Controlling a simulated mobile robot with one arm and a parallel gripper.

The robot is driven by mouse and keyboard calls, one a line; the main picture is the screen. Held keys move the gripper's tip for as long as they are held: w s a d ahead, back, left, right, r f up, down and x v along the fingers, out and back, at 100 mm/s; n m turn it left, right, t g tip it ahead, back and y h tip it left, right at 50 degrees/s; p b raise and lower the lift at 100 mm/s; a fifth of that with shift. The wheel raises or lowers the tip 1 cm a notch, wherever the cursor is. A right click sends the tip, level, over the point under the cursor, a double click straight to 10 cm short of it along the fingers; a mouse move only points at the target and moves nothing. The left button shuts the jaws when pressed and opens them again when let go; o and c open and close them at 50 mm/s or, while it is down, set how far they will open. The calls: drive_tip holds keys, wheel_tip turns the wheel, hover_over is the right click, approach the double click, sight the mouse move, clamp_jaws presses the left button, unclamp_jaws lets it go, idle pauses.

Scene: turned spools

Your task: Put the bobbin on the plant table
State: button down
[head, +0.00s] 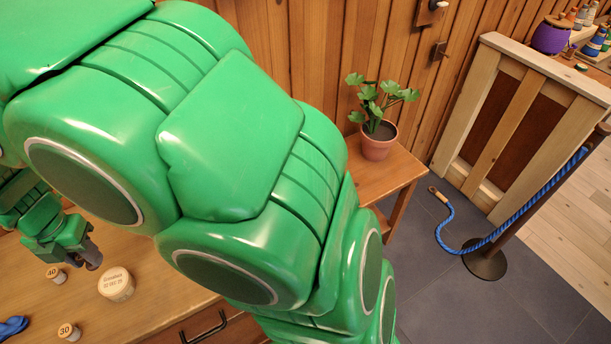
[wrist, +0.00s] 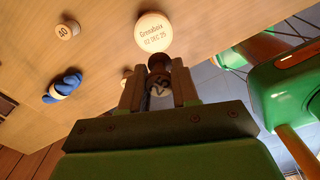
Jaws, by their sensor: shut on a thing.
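My gripper (wrist: 157,78) is shut on the bobbin (wrist: 159,63), a small turned brown spool with a dark flange and a pale, numbered face between the fingers. In the head view my gripper (head: 92,258) is over the wooden counter (head: 160,315) at the lower left; the bobbin cannot be made out there. Whether it touches the counter is unclear. The plant table (head: 408,168) is a small wooden table against the plank wall, right of my arm. A potted plant (head: 377,138) stands on it. My arm hides the table's left part.
On the counter are a pale round piece with writing (head: 116,284), small discs marked 40 (head: 56,274) and 30 (head: 68,332), and a blue bundle (head: 13,327). Right of the plant table are a blue rope (head: 520,215) on a post and a wooden partition (head: 520,125).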

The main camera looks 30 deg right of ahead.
wheel_tip(320, 180, up, 4)
drive_tip(key=shift+r, duration=0.1)
drive_tip(key=w+d+m, duration=0.2)
drive_tip(key=w+d, duration=0.1)
drive_tip(key=d, duration=0.8)
drive_tip(key=w+d+m, duration=0.2)
drive_tip(key=w+d, duration=0.1)
drive_tip(key=d, duration=0.8)
drive_tip(key=s+d+m, duration=0.3)
drive_tip(key=d, duration=0.9)
drive_tip(key=s+d+m, duration=0.2)
drive_tip(key=s+d, duration=0.1)
drive_tip(key=d, duration=1)
wheel_tip(320, 180, down, 25)
drive_tip(key=w+d+f, duration=0.1)
drive_tip(key=w+f, duration=0.1)
drive_tip(key=w, duration=0.2)
drive_tip(key=w+d+f, duration=0.1)
drive_tip(key=w+f, duration=0.5)
drive_tip(key=w, duration=0.1)
drive_tip(key=shift+w+d+f, duration=0.2)
drive_tip(key=shift+w+d, duration=0.1)
drive_tip(key=shift+d, duration=0.1)
drive_tip(key=shift+w+d+f, duration=0.15)
drive_tip(key=shift+w+f, duration=0.45)
drive_tip(key=shift+f, duration=0.15)
drive_tip(key=shift+w+f, duration=0.15)
drive_tip(key=shift+f, duration=1.5)
